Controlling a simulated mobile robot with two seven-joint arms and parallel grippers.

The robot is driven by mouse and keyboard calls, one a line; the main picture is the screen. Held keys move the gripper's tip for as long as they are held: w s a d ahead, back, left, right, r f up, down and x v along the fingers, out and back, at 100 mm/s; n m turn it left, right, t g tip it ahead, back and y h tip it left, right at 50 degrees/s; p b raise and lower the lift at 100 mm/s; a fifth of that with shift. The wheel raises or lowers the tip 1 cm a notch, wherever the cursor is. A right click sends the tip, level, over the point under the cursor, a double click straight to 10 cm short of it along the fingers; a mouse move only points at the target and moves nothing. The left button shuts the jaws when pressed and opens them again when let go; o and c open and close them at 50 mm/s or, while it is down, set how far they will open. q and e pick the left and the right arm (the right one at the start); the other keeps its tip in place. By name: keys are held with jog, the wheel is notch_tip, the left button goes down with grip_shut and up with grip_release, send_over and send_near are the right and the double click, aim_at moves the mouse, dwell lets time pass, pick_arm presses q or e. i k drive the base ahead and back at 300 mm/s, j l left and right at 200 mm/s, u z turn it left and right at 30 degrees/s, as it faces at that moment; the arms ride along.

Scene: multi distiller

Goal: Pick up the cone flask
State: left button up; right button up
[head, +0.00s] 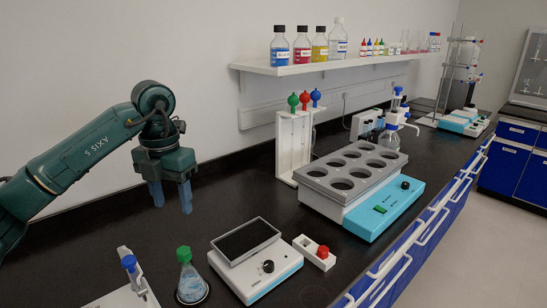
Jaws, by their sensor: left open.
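The cone flask (191,286) stands upright on the black bench at the bottom of the head view. It is clear glass with a green cap and pale blue contents. My left gripper (172,204) is above and behind the flask, a little to its left in the picture. Its two blue-grey fingers point down, are apart and hold nothing. The gripper does not touch the flask. My right gripper is not in view.
A white stand with a blue-topped tool (129,263) is close left of the flask. A white device with a black plate (244,242) is close right. A heating block (350,176) and a pipette rack (294,150) stand farther back. A bottle shelf (300,67) hangs on the wall.

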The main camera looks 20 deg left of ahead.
aim_at(191, 286)
jog(key=k, duration=1)
